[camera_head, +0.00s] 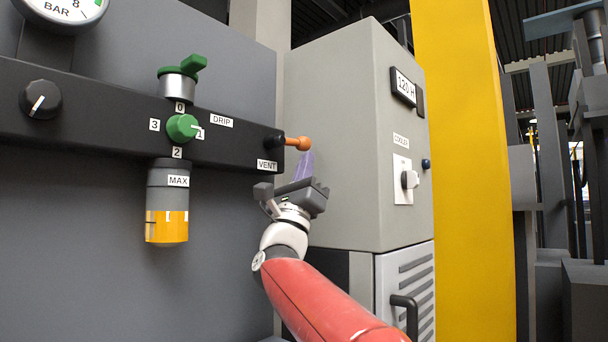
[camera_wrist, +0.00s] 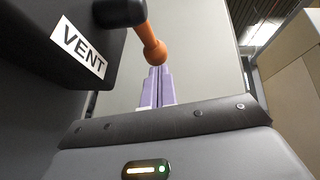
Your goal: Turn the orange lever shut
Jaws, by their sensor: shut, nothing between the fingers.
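The orange lever (camera_head: 298,143) sticks out to the right from a black hub at the right end of the black panel bar, above the VENT label (camera_head: 267,165). In the wrist view the lever (camera_wrist: 151,38) ends in a round knob and slants down toward my fingers. My gripper (camera_head: 306,163) is shut and empty, its purple fingers pointing up just below the lever. In the wrist view my fingertips (camera_wrist: 158,72) are close together right by the knob. I cannot tell whether they touch it.
Left of the lever on the bar are a green DRIP knob (camera_head: 182,127), a green lever (camera_head: 194,64) on top and a MAX bowl (camera_head: 167,205) with yellow liquid. A grey cabinet (camera_head: 340,120) with a COOLER switch (camera_head: 409,180) stands close behind on the right. A yellow column (camera_head: 460,150) is beyond.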

